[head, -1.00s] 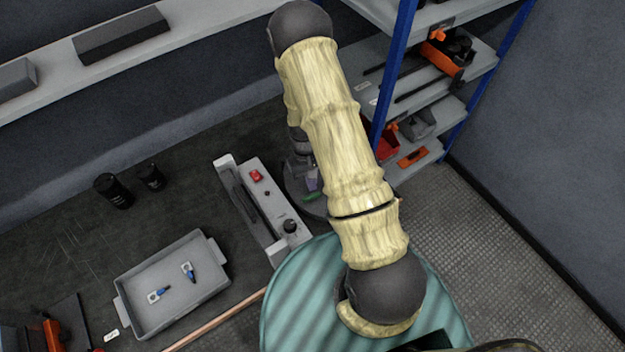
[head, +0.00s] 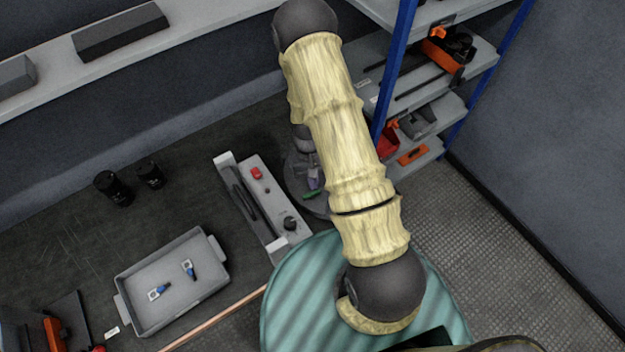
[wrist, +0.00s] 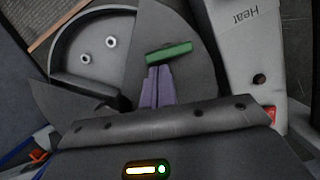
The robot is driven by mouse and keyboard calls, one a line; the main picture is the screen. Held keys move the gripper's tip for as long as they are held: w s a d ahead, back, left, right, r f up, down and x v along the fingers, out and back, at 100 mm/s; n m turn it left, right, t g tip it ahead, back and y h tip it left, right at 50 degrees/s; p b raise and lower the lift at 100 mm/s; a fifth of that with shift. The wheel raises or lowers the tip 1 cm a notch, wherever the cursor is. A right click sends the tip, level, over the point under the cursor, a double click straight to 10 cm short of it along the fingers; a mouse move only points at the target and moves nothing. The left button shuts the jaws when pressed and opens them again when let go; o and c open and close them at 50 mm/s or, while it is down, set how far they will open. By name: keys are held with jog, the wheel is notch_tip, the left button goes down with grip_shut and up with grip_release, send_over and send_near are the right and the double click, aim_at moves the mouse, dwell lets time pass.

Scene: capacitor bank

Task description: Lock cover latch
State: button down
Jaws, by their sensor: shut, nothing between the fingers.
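The cover latch looks like a green bar (wrist: 168,52) on a dark grey half-round cover (wrist: 195,75) in the wrist view. The cover lies over part of a round grey housing (wrist: 62,48), whose left part is uncovered and shows two small terminals (wrist: 98,50). My gripper (wrist: 158,70) has purple fingers that are shut and empty. Their tips are just below the green bar; I cannot tell whether they touch it. In the head view the green bar (head: 312,194) and my gripper (head: 314,174) show small, with the housing partly hidden behind my arm.
A grey box with a red button (head: 257,172) and a black knob stands left of the housing. A grey tray (head: 135,316) holds two small blue-tipped parts. Two black cylinders (head: 114,188) stand at the back left of the bench. Shelving with blue posts (head: 392,75) rises at the right.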

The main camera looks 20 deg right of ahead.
jog(key=shift+s+d+m+y, duration=0.1)
jog(key=shift+d+m+y, duration=0.1)
jog(key=shift+m, duration=0.5)
jog(key=shift+s+d+m+y, duration=0.1)
jog(key=shift+d+m, duration=0.05)
jog(key=shift+m, duration=0.55)
jog(key=shift+s+m+b, duration=0.15)
jog(key=shift+m+b, duration=0.25)
jog(key=shift+d+m, duration=0.1)
jog(key=shift+m, duration=0.3)
jog(key=shift+s+d+m+y, duration=0.15)
jog(key=shift+m+y, duration=0.15)
jog(key=shift+m, duration=0.2)
